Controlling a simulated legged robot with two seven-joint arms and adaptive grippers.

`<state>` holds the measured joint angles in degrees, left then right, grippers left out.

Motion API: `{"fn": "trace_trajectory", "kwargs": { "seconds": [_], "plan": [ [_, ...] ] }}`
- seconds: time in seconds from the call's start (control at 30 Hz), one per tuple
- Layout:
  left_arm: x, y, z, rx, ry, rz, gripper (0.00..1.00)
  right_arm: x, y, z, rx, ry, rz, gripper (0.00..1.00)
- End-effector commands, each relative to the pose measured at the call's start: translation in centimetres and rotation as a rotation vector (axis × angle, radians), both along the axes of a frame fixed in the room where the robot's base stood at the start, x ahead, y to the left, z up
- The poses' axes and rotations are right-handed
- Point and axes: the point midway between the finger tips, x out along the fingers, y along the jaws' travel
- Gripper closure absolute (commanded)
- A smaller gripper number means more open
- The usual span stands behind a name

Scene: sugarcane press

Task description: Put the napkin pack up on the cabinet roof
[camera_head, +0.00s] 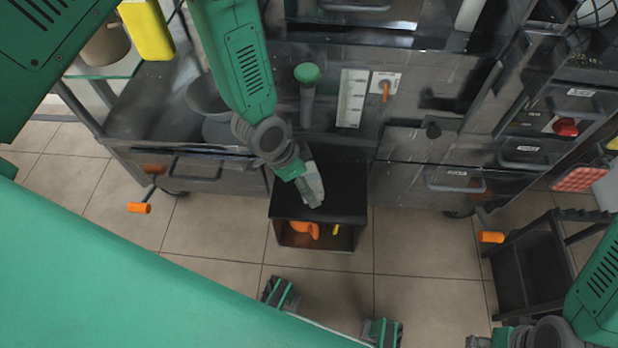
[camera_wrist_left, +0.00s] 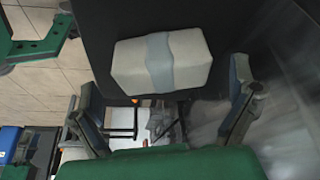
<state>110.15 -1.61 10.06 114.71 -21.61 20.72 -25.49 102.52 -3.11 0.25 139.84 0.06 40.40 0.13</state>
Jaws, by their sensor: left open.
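The napkin pack (camera_wrist_left: 188,55) is a white block with a grey-blue band. It lies on a dark flat top in the left wrist view. In the head view, a pale piece of it (camera_head: 314,182) shows beside my left gripper (camera_head: 301,186), which hides the rest. The gripper is open. In the left wrist view its fingers (camera_wrist_left: 164,82) stand apart on either side of the pack's near edge, and I see no clear grip. The dark low cabinet (camera_head: 347,205) under the pack has an open front. My right arm is at the lower right; its gripper is barely visible.
The low cabinet holds orange and yellow things (camera_head: 300,230). A grey metal cart with drawers (camera_head: 420,180) stands behind it. Orange-ended handles (camera_head: 139,208) stick out at both sides. A dark rack (camera_head: 530,265) is at right.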

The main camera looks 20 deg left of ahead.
Motion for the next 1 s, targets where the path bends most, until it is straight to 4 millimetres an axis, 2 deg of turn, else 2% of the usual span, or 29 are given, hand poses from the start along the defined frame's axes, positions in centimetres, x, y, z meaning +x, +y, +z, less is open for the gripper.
{"fn": "trace_trajectory", "kwargs": {
  "seconds": [0.03, 0.1, 0.3, 0.5, 0.73, 0.77, 0.83, 0.9, 1.0],
  "plan": [
    [-0.2, 0.5, 1.6, 0.000, -0.001, 0.004, 0.00, 0.0, 0.0, 0.9, 0.000, 0.000, 0.000, 0.60],
    [-0.6, 1.0, 3.1, -0.001, 0.000, 0.003, 0.00, 0.0, 0.0, 1.5, 0.000, 0.000, 0.000, 0.60],
    [-1.4, 2.1, 6.5, -0.004, 0.000, 0.002, 0.00, 0.0, 0.0, 2.8, 0.000, 0.000, 0.001, 0.60],
    [-2.0, 2.6, 8.1, 0.000, 0.002, 0.001, 0.00, 0.0, 0.0, 3.3, 0.000, 0.000, 0.001, 0.60],
    [-2.5, 2.8, 7.9, 0.001, 0.014, 0.017, 0.00, 0.0, 0.0, 3.3, 0.000, 0.000, 0.000, 0.60],
    [-3.2, 3.1, 7.5, 0.000, 0.029, 0.042, 0.00, 0.0, 0.0, 3.3, 0.000, 0.000, 0.000, 0.60],
    [-5.9, 4.1, 6.0, 0.006, 0.090, 0.149, 0.00, 0.0, 0.0, 3.3, 0.000, 0.000, 0.000, 0.60],
    [-9.9, 5.7, 4.2, 0.027, 0.168, 0.312, 0.00, 0.0, 0.0, 3.3, 0.000, 0.000, 0.000, 0.60],
    [-15.3, 8.6, 2.5, 0.081, 0.249, 0.554, 0.00, 0.0, 0.0, 3.3, 0.000, 0.000, 0.000, 0.60]
  ]
}}
